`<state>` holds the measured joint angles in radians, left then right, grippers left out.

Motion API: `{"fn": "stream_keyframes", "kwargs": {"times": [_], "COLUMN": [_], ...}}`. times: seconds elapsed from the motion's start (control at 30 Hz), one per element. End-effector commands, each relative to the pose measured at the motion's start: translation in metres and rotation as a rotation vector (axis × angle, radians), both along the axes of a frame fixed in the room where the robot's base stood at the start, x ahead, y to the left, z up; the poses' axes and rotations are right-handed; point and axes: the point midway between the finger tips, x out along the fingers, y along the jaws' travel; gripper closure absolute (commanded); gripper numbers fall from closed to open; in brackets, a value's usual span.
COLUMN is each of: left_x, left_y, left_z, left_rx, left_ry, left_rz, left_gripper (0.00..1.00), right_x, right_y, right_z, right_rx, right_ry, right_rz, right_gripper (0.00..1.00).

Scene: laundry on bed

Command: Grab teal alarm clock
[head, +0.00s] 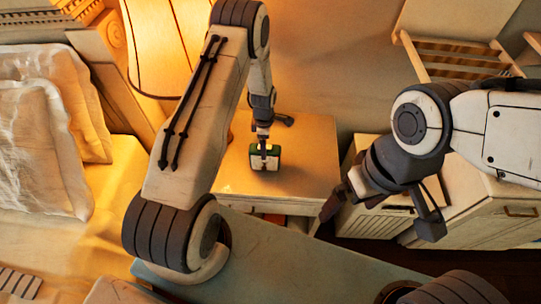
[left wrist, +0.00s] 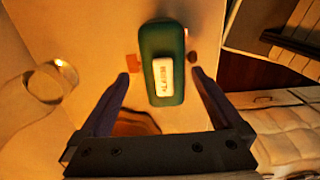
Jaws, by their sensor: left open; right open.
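The teal alarm clock (head: 265,163) stands on the nightstand (head: 312,165) in the head view. In the left wrist view the clock (left wrist: 174,92) is a rounded teal body with a white, dark-marked piece on it. My left gripper (head: 264,149) reaches down over the clock. In the left wrist view its open fingers (left wrist: 158,74) lie on either side of the clock, with gaps showing between the fingertips and its body. My right gripper (head: 380,220) is open and empty, to the right of the nightstand and away from the clock.
A lit lamp (head: 162,55) stands left of the nightstand, behind my left arm. The bed with pillows (head: 35,150) is at the left. A pale cabinet (head: 480,212) and a slatted wooden piece (head: 460,60) are at the right. A clear ring shape (left wrist: 55,85) lies left of the clock.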

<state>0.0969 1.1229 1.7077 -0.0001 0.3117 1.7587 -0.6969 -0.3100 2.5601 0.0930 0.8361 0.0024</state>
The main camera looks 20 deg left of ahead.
Motion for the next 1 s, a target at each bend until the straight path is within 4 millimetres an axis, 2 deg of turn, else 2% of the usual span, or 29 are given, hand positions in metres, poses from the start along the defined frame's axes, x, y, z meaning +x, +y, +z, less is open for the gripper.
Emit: {"fn": "stream_keyframes", "kwargs": {"times": [0.03, 0.2, 0.47, 0.5, 0.57, 0.6, 0.73, 0.77, 1.0], "left_x": [-0.003, -0.001, 0.0, 0.0, 0.0, 0.0, 0.0, 0.0, 0.001], "left_y": [-0.001, -0.002, -0.003, -0.003, -0.003, -0.003, -0.003, -0.003, -0.003], "left_z": [-0.003, -0.023, -0.027, -0.026, -0.026, -0.026, -0.026, -0.026, -0.025], "left_rx": [0.0, 0.0, 0.0, 0.0, 0.0, 0.0, 0.001, 0.001, 0.0], "left_ry": [0.004, 0.0, -0.001, -0.001, -0.001, -0.001, -0.002, -0.002, -0.003], "left_rz": [-0.001, -0.003, -0.004, -0.004, -0.004, -0.005, -0.005, -0.005, -0.005], "left_gripper": [0.0, 0.0, 0.0, 0.08, 0.31, 0.46, 0.96, 1.0, 1.0], "right_x": [0.0, 0.0, 0.0, 0.0, 0.0, 0.0, 0.0, 0.0, 0.0], "right_y": [0.0, 0.0, 0.0, 0.0, 0.0, 0.0, 0.0, 0.0, 0.0], "right_z": [0.009, 0.012, 0.011, 0.011, 0.011, 0.011, 0.011, 0.011, 0.011], "right_rx": [0.0, 0.0, 0.0, 0.0, 0.0, 0.0, 0.0, 0.0, 0.0], "right_ry": [0.0, 0.0, 0.0, 0.0, 0.0, 0.0, 0.0, 0.0, 0.0], "right_rz": [0.0, -0.001, -0.001, -0.001, -0.001, -0.001, -0.001, -0.001, -0.001], "right_gripper": [0.0, 0.0, 0.0, 0.0, 0.0, 0.0, 0.0, 0.0, 0.0]}}
